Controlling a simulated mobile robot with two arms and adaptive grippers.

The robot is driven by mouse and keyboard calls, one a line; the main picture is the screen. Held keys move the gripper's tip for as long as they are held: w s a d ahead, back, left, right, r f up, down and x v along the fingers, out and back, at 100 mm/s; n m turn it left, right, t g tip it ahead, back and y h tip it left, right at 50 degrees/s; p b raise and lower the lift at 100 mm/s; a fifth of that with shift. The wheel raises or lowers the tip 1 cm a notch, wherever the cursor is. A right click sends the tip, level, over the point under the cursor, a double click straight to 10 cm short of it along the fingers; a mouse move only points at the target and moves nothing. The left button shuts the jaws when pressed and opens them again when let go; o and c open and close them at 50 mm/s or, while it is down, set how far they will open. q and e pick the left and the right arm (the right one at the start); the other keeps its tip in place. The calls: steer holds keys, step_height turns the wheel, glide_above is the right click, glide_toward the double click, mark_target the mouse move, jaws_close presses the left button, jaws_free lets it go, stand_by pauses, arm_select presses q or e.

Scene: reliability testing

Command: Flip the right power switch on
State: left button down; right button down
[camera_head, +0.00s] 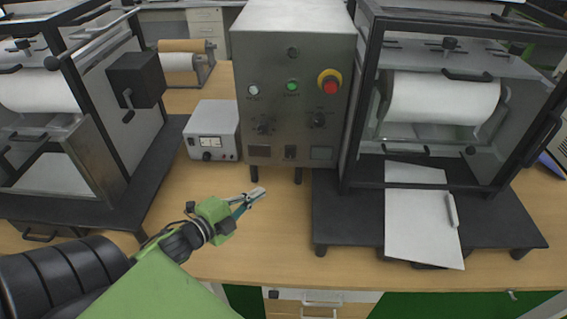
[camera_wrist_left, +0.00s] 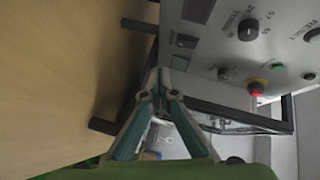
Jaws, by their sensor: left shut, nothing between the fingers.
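The grey metal control box (camera_head: 292,75) stands in the middle of the table in the head view. Its front carries two dark knobs; the right knob (camera_head: 318,119) sits below the red stop button (camera_head: 330,86). A small black rocker switch (camera_head: 290,152) is low on the panel between two dark windows; it also shows in the wrist view (camera_wrist_left: 186,41). I cannot tell which of these is the right power switch, nor its position. My left gripper (camera_head: 255,194) is shut and empty, in front of and below the panel's lower edge. Its fingertips (camera_wrist_left: 163,76) appear apart from the switch.
A small white power unit (camera_head: 212,131) stands left of the box. A framed roller machine (camera_head: 440,100) stands close on the right, with a white plate (camera_head: 420,215) in front. Another roller machine (camera_head: 60,150) is at left. Bare wooden tabletop (camera_head: 285,235) lies before the box.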

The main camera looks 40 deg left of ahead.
arm_select(q)
steer(key=shift+w+a+r+m+t+h, duration=0.1)
steer(key=shift+r+m+t+h, duration=0.05)
steer(key=shift+r+m+h, duration=0.65)
steer(key=shift+a+r+m+t+h, duration=0.15)
steer(key=shift+r+m+h, duration=0.4)
steer(key=shift+m, duration=0.45)
steer(key=shift+w, duration=0.1)
steer(key=p, duration=0.2)
glide_toward(294, 158)
steer(key=w+d, duration=0.2)
steer(key=d, duration=0.2)
steer(key=shift+w+a+f, duration=0.1)
steer(key=shift+w+a, duration=0.5)
steer(key=shift+w, duration=0.3)
steer(key=shift+w+a+f, duration=0.1)
steer(key=shift+w+a, duration=0.55)
steer(key=shift+w, duration=0.2)
